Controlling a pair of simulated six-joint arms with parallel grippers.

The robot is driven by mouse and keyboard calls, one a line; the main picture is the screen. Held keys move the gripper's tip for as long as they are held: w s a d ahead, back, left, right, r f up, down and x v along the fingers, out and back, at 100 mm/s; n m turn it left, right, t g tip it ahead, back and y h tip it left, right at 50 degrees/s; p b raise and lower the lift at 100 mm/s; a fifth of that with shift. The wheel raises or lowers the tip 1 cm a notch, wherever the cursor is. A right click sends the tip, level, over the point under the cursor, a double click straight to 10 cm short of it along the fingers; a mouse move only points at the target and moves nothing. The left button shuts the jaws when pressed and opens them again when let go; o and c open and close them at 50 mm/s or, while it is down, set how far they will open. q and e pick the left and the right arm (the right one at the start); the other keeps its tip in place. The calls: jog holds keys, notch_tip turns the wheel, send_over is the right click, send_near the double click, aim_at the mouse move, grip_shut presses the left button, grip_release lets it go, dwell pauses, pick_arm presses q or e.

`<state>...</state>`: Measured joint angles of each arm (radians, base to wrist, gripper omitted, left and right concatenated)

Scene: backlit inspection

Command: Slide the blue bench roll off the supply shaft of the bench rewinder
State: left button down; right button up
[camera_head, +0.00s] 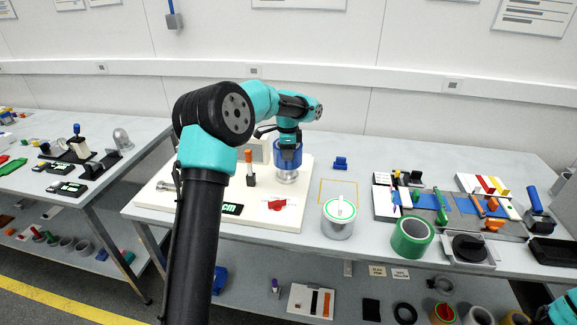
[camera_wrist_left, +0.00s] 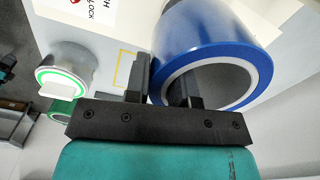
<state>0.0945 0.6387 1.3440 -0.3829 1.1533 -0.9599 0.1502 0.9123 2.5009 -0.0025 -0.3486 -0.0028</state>
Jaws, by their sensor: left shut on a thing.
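The blue bench roll (camera_head: 288,158) is at the back right of the white base of the bench rewinder (camera_head: 155,212), above a metallic cylindrical part (camera_head: 287,177). My left gripper (camera_head: 289,139) reaches down to the roll from above. In the left wrist view the roll (camera_wrist_left: 205,32) is large, with a pale core ring. One finger of my left gripper (camera_wrist_left: 162,75) is inside the core and the other is outside, shut on the roll's wall. I cannot tell whether the shaft is inside the core. My right gripper is not in view.
On the base stand an orange-topped post (camera_head: 249,166), a red part (camera_head: 278,204) and a green display (camera_head: 232,209). A yellow outline (camera_head: 357,193) marks bare table to the right. A green-topped white roll (camera_head: 338,220) and a green roll (camera_head: 411,239) stand near the front edge.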

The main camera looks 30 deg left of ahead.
pick_arm(q)
jog(key=shift+r, duration=1.05)
dwell(0.4)
jog(key=shift+s+d+r, duration=0.1)
jog(key=shift+d+r, duration=0.1)
jog(key=shift+d, duration=0.25)
jog(key=s+d+r+n, duration=0.2)
jog(key=s+d+n, duration=0.4)
jog(key=d, duration=0.4)
jog(key=s+d+r+n, duration=0.3)
jog(key=s+d+n, duration=0.2)
jog(key=d, duration=0.5)
jog(key=shift+s+d+r+n, duration=0.15)
jog(key=shift+s+d+n, duration=0.05)
jog(key=shift+s+n, duration=0.2)
jog(key=shift+w, duration=0.1)
